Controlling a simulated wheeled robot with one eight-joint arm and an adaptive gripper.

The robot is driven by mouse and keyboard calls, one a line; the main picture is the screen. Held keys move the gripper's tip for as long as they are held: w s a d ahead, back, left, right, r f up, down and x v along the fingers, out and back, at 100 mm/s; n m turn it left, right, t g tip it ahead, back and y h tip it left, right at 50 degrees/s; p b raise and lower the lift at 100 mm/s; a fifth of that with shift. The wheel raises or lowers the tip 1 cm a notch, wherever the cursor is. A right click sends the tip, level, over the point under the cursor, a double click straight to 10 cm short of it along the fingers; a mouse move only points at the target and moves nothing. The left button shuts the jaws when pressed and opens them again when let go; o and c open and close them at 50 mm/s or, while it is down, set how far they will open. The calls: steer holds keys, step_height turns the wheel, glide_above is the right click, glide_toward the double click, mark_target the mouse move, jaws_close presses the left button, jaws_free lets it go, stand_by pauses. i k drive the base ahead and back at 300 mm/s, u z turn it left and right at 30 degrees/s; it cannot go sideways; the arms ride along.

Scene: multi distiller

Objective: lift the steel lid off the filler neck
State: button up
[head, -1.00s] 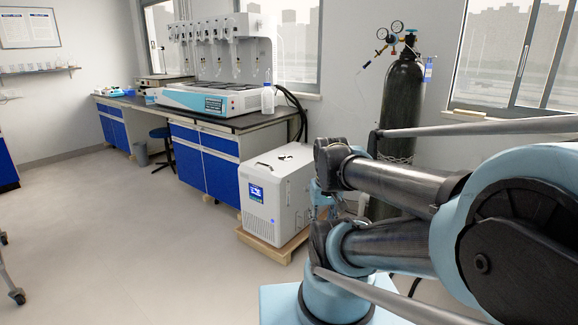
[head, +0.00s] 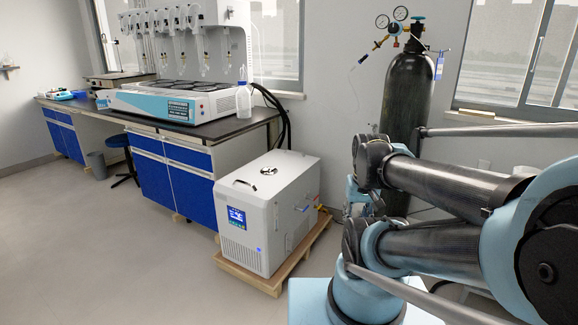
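My folded arm fills the right side of the view, apart from the chiller. My gripper does not clearly show.
The chiller stands on a wooden pallet (head: 242,276). A lab bench (head: 185,180) with blue doors and a distiller (head: 170,101) is behind it to the left. A black gas cylinder (head: 407,105) stands at the back right. The floor at the front left is clear.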

mark_target(269, 171)
steer(key=i, duration=1.3)
steer(key=u, duration=0.25)
